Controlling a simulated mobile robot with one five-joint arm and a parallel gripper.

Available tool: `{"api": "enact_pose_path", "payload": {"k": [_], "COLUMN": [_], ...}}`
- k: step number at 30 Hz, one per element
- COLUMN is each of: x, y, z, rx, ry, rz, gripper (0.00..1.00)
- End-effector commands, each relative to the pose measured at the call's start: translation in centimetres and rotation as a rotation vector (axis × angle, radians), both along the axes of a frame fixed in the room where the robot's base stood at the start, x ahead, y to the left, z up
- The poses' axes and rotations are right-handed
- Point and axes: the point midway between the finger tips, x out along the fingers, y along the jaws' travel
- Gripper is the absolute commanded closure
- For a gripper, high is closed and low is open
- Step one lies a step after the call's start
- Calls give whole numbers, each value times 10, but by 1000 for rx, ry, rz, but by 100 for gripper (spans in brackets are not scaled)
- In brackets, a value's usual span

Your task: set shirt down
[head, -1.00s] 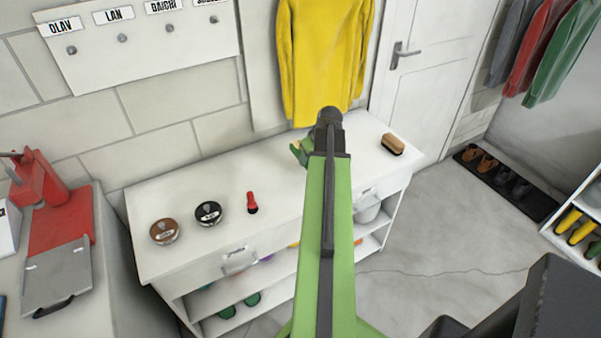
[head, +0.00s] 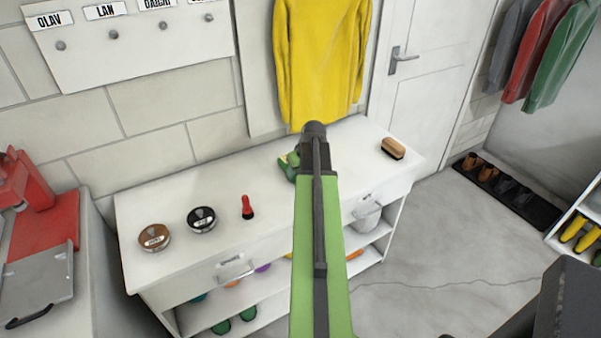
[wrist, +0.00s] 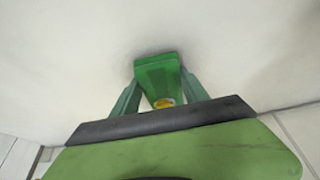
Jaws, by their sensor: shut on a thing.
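My gripper (wrist: 158,88) is shut on a small green block-like thing (wrist: 158,72) with a yellow spot on its near end. I cannot tell whether this is the shirt. In the wrist view it is in front of a plain white surface, and I cannot tell whether it touches it. In the head view my gripper (head: 288,163) is over the back of the white cabinet top (head: 225,237), partly hidden behind my arm. A yellow long-sleeved shirt or jacket (head: 318,60) hangs on the wall behind, apart from my gripper.
A brown tin (head: 154,238), a black tin (head: 201,220) and a red-handled item (head: 247,207) stand on the cabinet top's left part. A brush (head: 392,148) lies near its right end. Bare top shows between them. Shoes and a bucket (head: 367,216) are on shelves below.

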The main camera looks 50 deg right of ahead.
Motion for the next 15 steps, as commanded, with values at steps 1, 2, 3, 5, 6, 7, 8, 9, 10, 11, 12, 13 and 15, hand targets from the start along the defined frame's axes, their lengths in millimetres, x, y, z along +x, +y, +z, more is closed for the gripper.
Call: {"api": "enact_pose_path", "payload": {"k": [1,2,3,5,6,7,8,9,10,11,12,13,15], "x": [0,0,0,0,0,0,0,0,0,0,0,0,0], "y": [0,0,0,0,0,0,0,0,0,0,0,0,0], "z": [-3,-3,-2,-2,-2,-2,-2,-2,-2,-2,-2,-2,-2], "rx": [0,0,0,0,0,0,0,0,0,0,0,0,0], "ry": [0,0,0,0,0,0,0,0,0,0,0,0,0], "rz": [0,0,0,0,0,0,0,0,0,0,0,0,0], "gripper": [92,47,41,34,28,26,26,26,26,26,26,26,26]}}
